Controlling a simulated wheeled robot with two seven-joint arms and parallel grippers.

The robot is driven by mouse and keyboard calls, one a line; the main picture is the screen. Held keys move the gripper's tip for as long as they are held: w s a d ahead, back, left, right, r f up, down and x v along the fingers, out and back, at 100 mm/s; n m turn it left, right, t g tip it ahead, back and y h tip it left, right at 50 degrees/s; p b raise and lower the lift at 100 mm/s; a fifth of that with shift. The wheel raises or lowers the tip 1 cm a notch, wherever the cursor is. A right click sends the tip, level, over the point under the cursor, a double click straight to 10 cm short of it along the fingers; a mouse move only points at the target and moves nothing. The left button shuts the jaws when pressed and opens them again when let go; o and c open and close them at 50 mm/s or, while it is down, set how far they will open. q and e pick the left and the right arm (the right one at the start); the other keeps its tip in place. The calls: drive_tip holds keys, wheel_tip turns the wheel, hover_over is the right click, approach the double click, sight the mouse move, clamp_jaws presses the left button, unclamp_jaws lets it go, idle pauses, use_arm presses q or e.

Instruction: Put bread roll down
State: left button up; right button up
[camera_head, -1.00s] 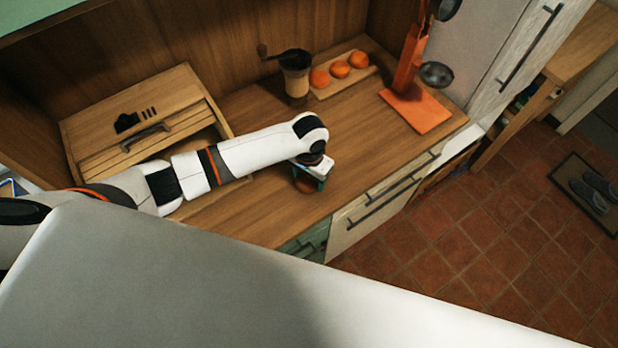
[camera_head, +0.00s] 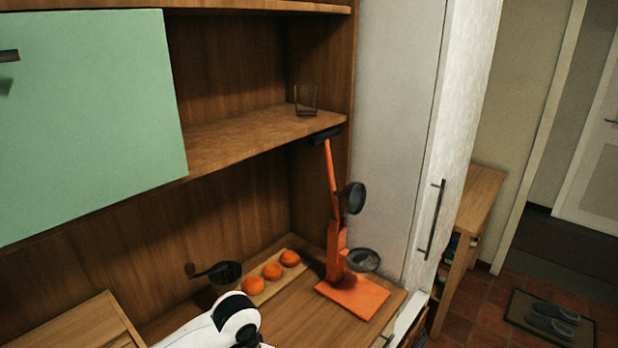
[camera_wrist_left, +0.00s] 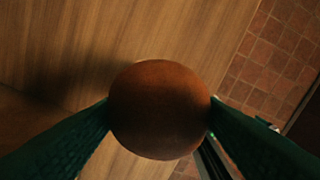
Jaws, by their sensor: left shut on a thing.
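The bread roll (camera_wrist_left: 160,108) is round and brown and fills the middle of the left wrist view. My left gripper (camera_wrist_left: 160,115) has its two green fingers on either side of it and is shut on it. The wooden counter (camera_wrist_left: 70,40) lies beneath, with a dark shadow to the roll's left. I cannot tell whether the roll touches the counter. In the head view only my white left wrist shows at the bottom edge; the gripper and roll are out of that picture. My right gripper is in neither view.
Oranges on a board (camera_head: 272,282) stand at the back of the counter (camera_head: 300,318), beside a dark grinder (camera_head: 222,275). An orange stand (camera_head: 345,275) with small metal pans is at the right. A glass (camera_head: 305,99) sits on the shelf above. Tiled floor (camera_wrist_left: 262,70) lies beyond the counter edge.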

use_arm(q)
drive_tip(key=s+a+r+n+b, duration=0.3)
drive_tip(key=s+a+r+b, duration=0.2)
drive_tip(key=s, duration=0.3)
drive_tip(key=shift+s+a+b, duration=0.15)
drive_tip(key=shift+b, duration=0.25)
